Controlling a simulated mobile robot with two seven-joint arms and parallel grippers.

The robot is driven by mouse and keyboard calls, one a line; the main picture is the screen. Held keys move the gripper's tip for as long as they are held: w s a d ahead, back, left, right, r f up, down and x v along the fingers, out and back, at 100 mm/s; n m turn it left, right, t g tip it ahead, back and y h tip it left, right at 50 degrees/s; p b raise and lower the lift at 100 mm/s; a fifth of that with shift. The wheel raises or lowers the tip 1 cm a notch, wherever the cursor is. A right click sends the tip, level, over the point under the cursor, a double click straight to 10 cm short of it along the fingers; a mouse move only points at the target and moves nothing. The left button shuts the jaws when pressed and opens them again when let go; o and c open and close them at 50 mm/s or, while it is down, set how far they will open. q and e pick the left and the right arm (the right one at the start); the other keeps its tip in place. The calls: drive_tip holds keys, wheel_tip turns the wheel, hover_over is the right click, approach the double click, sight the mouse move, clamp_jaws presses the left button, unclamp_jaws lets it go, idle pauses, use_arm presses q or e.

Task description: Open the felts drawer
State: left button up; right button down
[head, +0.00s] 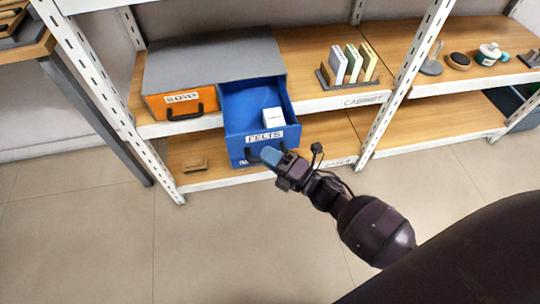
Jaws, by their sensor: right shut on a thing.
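The felts drawer (239,115) is blue, with a white FELTS label (264,137) on its front. It stands pulled out from the grey-topped cabinet (215,58) on the shelf, and its inside shows. A white box (274,117) sits in it near the front. My right gripper (270,156) is at the drawer's front, shut on the dark drawer handle (256,155), which its fingers partly hide. My left gripper is not in view.
The orange sleeves drawer (182,104) is closed at the left of the cabinet. A rack with upright pads (353,64) stands to the right. A shelf post (403,80) rises further right. The floor (230,240) in front is clear.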

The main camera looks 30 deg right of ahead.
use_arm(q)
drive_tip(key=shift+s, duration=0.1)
use_arm(e)
drive_tip(key=shift+s, duration=0.15)
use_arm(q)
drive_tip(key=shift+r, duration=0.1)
use_arm(e)
drive_tip(key=c, duration=1.1)
unclamp_jaws()
use_arm(q)
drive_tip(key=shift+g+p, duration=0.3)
drive_tip(key=shift+p, duration=0.35)
use_arm(e)
drive_tip(key=v, duration=1)
drive_tip(key=shift+s+d, duration=0.2)
drive_tip(key=shift+s, duration=0.1)
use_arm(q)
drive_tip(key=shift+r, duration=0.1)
